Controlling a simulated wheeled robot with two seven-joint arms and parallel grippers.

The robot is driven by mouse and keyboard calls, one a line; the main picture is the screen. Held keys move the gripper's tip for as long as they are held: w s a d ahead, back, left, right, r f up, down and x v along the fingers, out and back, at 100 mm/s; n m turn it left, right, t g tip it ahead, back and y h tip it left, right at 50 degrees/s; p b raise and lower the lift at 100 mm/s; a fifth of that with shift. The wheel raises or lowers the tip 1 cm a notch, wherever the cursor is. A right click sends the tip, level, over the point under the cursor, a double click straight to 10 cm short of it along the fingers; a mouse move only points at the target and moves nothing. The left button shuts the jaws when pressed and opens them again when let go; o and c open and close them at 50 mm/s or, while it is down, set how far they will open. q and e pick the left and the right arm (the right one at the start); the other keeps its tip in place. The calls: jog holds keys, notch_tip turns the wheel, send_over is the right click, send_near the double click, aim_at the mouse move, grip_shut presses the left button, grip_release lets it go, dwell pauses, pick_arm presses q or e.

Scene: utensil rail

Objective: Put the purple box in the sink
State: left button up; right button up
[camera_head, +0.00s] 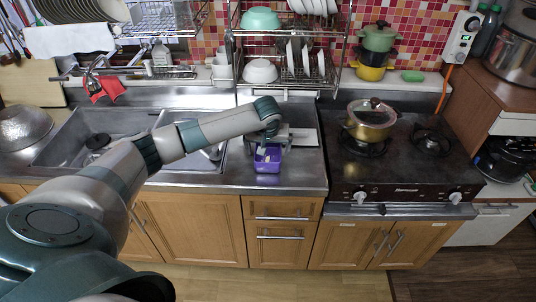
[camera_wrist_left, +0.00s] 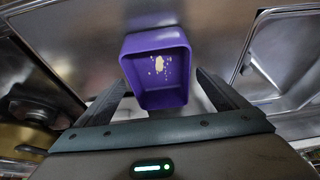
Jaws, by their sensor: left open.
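The purple box (camera_head: 266,163) stands on the steel counter between the sink and the stove. It is an open-topped container, and the left wrist view shows it (camera_wrist_left: 158,72) with a few yellowish bits on its inside floor. My left gripper (camera_head: 268,148) is over the box. In the left wrist view its two fingers (camera_wrist_left: 170,90) are open, one on each side of the box, which sits between them. I cannot tell whether they touch it. The sink (camera_head: 197,161) is to the left of the box, partly hidden by my left arm. My right gripper is not in view.
A gas stove (camera_head: 400,165) with a gold lidded pot (camera_head: 371,125) stands to the right. A metal bowl (camera_head: 24,127) sits left of the sink. A red cloth (camera_head: 107,89) hangs by the faucet. Wire dish racks (camera_head: 290,85) hang behind the counter.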

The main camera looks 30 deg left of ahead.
pick_arm(q)
jog(key=shift+x, duration=1.3)
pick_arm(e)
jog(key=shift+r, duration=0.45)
pick_arm(q)
jog(key=shift+c, duration=0.7)
jog(key=c, duration=1.2)
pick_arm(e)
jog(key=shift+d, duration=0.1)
pick_arm(q)
jog(key=shift+r, duration=0.2)
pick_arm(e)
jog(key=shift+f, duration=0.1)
pick_arm(q)
jog(key=shift+r, duration=0.25)
notch_tip(320, 180, up, 3)
jog(key=shift+w+r+b, duration=0.1)
jog(key=shift+r+b, duration=0.05)
jog(key=shift+b, duration=0.85)
jog(key=shift+w+d+r+b, duration=0.6)
jog(key=shift+d+r, duration=0.55)
jog(key=shift+d, duration=0.7)
jog(key=shift+w+d+r+b, duration=0.6)
jog(key=shift+d+r, duration=0.6)
jog(key=shift+d, duration=0.65)
jog(key=shift+w+d+r+b, duration=0.65)
jog(key=shift+d+r, duration=0.5)
jog(key=shift+d, duration=0.65)
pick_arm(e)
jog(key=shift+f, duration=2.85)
